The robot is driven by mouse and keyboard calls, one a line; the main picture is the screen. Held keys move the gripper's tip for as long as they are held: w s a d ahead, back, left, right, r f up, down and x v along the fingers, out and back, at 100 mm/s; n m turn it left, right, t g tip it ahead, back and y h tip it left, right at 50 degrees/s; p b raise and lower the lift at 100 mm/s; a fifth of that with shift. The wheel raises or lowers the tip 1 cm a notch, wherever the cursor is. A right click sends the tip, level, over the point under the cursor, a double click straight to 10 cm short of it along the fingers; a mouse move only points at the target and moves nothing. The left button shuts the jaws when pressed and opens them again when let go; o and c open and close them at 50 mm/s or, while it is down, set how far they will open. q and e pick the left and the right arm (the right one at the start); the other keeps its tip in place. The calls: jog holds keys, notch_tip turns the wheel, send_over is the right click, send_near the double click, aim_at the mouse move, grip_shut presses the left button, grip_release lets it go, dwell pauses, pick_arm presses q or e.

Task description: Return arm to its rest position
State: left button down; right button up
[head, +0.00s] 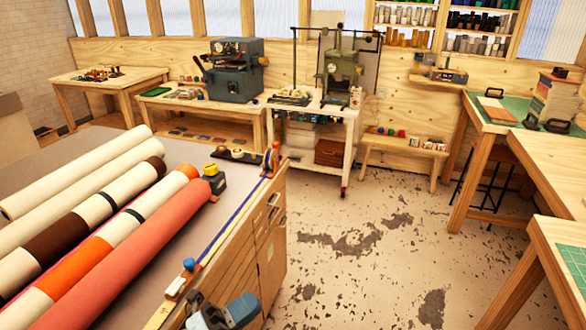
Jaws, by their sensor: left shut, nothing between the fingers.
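My left gripper (203,312) shows at the bottom of the head view, beside the front corner of the large grey table (195,215). It is shut with nothing in it, and its lower part is cut off by the picture's edge. My right gripper is not in view. Several long rolls lie side by side on the table: a salmon-pink roll (150,235) nearest me, an orange, white and brown banded one (95,255) behind it, and cream ones (75,172) farther back. Their near ends are cut off at the left.
A blue-knobbed slider (187,270) sits at the table's edge near my gripper; a yellow-and-black tool (214,178) stands at the rolls' far end. Benches with machines (232,70) line the back wall. A workbench (555,235) stands right. The floor (390,235) between is clear.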

pick_arm(q)
jog(key=s+a+f+n+t+y, duration=0.2)
jog(key=a+f+n+y, duration=0.3)
jog(key=f+n, duration=0.4)
jog(key=s+a+f+n+t+y, duration=0.1)
jog(key=a+f+n+y, duration=0.2)
jog(key=f+n+y, duration=0.65)
jog(key=s+a+f+n+g+y, duration=0.1)
jog(key=s+a+f+n+g, duration=0.2)
jog(key=s+f+n, duration=0.4)
jog(key=shift+s+a+f+n+g, duration=0.4)
jog(key=shift+s+n+g, duration=0.35)
jog(key=shift+s, duration=0.2)
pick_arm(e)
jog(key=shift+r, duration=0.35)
pick_arm(q)
jog(key=shift+r, duration=0.1)
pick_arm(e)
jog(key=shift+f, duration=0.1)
